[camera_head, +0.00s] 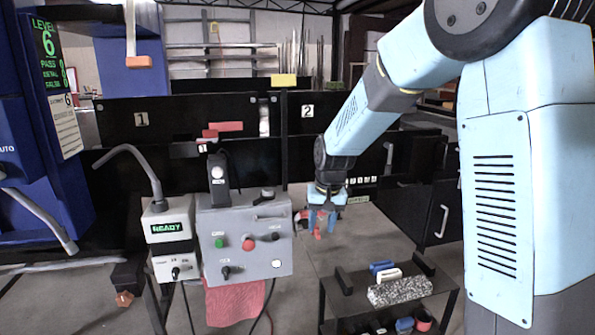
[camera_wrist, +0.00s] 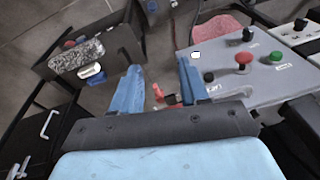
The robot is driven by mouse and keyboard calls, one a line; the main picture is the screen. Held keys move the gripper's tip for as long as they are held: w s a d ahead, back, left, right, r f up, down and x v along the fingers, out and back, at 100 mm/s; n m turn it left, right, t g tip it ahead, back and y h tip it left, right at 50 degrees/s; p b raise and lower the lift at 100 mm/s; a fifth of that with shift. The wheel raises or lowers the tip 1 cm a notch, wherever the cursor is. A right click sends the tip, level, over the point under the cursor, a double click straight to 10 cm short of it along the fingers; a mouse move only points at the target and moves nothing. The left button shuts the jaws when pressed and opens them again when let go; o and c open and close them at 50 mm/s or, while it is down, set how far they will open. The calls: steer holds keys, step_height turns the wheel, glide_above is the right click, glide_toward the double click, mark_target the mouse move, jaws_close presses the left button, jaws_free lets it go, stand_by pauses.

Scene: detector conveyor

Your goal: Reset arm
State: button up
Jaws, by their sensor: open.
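My blue arm comes in from the right in the head view and bends down at the middle. My gripper (camera_head: 322,222) hangs just right of the grey control box (camera_head: 245,232), above the floor. In the wrist view my gripper (camera_wrist: 160,88) shows two blue fingers spread apart. A small red piece (camera_wrist: 158,92) shows between the fingers there; I cannot tell what it is or whether it touches them. The control box also shows in the wrist view (camera_wrist: 225,85), close to the right finger.
A black cart (camera_head: 440,300) with a speckled block (camera_head: 400,290) stands below and right of my gripper. A READY unit (camera_head: 168,228) stands left of the control box. A red cloth (camera_head: 237,302) hangs under the box. Black panels marked 1 and 2 (camera_head: 307,111) stand behind.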

steer(key=s+d+r+t, duration=0.2)
steer(key=s+d+r, duration=0.9)
steer(key=s+r, duration=0.2)
steer(key=s+d+r+t, duration=0.1)
steer(key=s+d, duration=0.2)
steer(key=s, duration=0.4)
steer(key=s+d+r+m+t+h, duration=0.1)
steer(key=s+d, duration=0.2)
steer(key=s, duration=0.5)
steer(key=shift+r, duration=0.1)
